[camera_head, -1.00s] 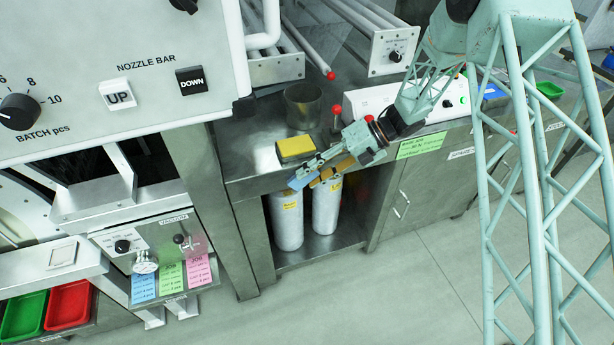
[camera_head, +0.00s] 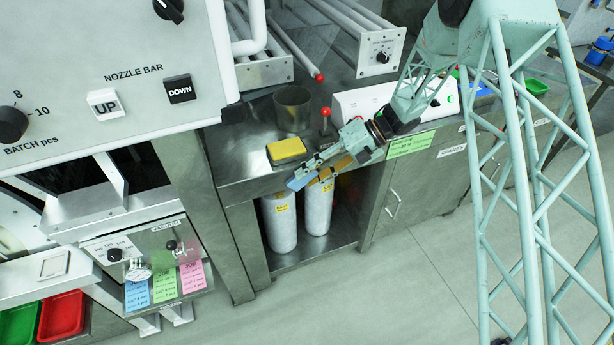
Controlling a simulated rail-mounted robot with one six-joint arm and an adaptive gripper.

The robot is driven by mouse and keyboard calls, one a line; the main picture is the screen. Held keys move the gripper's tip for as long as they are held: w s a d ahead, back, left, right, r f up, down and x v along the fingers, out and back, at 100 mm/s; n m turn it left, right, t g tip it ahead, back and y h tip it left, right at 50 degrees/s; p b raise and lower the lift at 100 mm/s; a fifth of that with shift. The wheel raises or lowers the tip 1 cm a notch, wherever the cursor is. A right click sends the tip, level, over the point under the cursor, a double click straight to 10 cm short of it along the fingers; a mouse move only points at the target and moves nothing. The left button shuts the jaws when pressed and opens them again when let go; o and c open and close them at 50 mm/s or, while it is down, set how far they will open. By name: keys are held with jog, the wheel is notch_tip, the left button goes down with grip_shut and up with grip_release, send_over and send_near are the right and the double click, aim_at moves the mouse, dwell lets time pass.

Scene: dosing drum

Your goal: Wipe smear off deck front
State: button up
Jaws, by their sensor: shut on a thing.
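My gripper (camera_head: 314,179) is at the front edge of the steel deck (camera_head: 232,160), above the open bay. Its jaws are closed on a small blue piece (camera_head: 301,180), probably a cloth or pad. A tan-yellow part (camera_head: 328,172) shows beside it at the other finger. I cannot tell whether the blue piece touches the deck front. No smear can be made out on the deck front; the gripper hides part of it.
A yellow block (camera_head: 287,148) on a dark base and a grey cup (camera_head: 293,108) stand on the deck. A red-knobbed lever (camera_head: 326,113) rises near my gripper. Two white canisters (camera_head: 279,222) stand in the bay below. The nozzle bar panel (camera_head: 110,70) overhangs at left.

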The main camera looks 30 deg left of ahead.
aim_at(295, 179)
jog(key=shift+w+d+p, duration=0.3)
jog(key=shift+w+d, duration=0.6)
jog(key=shift+w, duration=0.2)
jog(key=shift+o, duration=0.2)
jog(key=shift+a, duration=0.15)
jog(key=shift+s+a, duration=0.55)
jog(key=shift+s, duration=0.15)
jog(key=shift+s+a, duration=0.5)
jog(key=shift+s, duration=0.2)
jog(key=shift+c, duration=0.2)
jog(key=shift+s, duration=0.1)
jog(key=shift+o, duration=0.2)
jog(key=shift+s+a, duration=1.1)
jog(key=shift+a, duration=0.1)
jog(key=shift+s+a, duration=0.1)
jog(key=shift+a, duration=0.05)
jog(key=shift+s+a, duration=0.5)
jog(key=shift+s, duration=0.2)
jog(key=shift+s+a, duration=0.45)
jog(key=shift+s, duration=0.2)
jog(key=shift+c, duration=0.2)
jog(key=shift+d, duration=0.15)
